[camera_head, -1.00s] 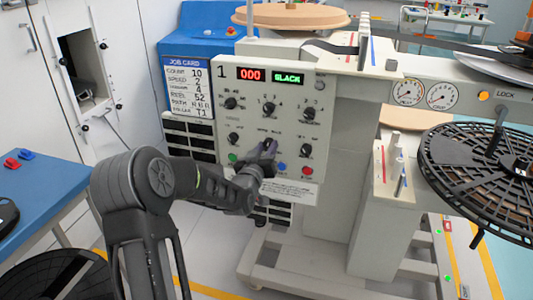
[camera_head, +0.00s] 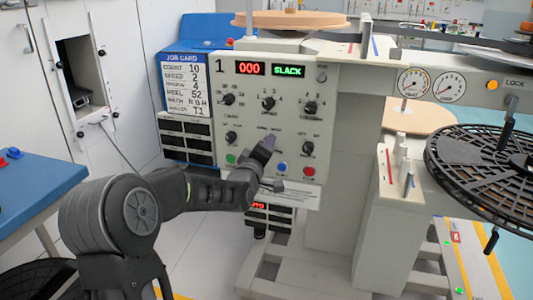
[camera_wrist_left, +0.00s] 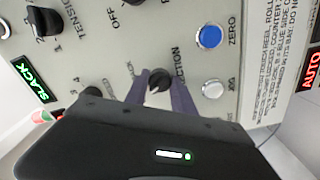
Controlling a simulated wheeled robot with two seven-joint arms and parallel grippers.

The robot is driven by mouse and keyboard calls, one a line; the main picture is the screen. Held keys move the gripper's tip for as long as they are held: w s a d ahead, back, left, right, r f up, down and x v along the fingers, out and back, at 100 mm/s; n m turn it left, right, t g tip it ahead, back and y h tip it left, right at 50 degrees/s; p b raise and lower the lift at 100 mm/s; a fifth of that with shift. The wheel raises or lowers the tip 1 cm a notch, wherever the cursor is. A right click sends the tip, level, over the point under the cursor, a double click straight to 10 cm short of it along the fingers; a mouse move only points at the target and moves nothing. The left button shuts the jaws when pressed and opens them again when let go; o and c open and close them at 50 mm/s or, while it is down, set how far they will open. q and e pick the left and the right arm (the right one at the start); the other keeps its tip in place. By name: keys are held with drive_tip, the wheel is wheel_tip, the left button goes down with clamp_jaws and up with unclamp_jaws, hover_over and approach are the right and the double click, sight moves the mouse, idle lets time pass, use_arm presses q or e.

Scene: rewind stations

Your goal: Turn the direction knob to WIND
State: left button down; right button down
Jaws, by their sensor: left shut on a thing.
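The direction knob (camera_wrist_left: 158,80) is a small black knob with a pale pointer on the grey control panel (camera_head: 230,115). In the left wrist view it sits between the two purple fingers of my left gripper (camera_wrist_left: 163,92), which is shut on it. The label beside it shows only partly, ending in "CTION"; I cannot read which position it points to. In the head view my left gripper (camera_head: 265,150) reaches the lower middle of the panel and hides the knob. My right gripper is not in view.
Other black knobs (camera_head: 268,103) sit above and beside. A green button (camera_head: 231,159), blue button (camera_head: 281,167) and red button (camera_head: 309,171) lie close to the gripper. Displays read 000 (camera_head: 249,69) and SLACK (camera_head: 288,71). A black reel (camera_head: 485,165) stands right.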

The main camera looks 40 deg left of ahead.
use_arm(q)
drive_tip(key=shift+n, duration=0.4)
drive_tip(key=c, duration=1.1)
unclamp_jaws()
drive_tip(key=shift+o, duration=0.2)
drive_tip(key=shift+s, duration=0.1)
drive_tip(key=v, duration=0.7)
drive_tip(key=shift+s+d, duration=0.15)
drive_tip(key=shift+s, duration=0.15)
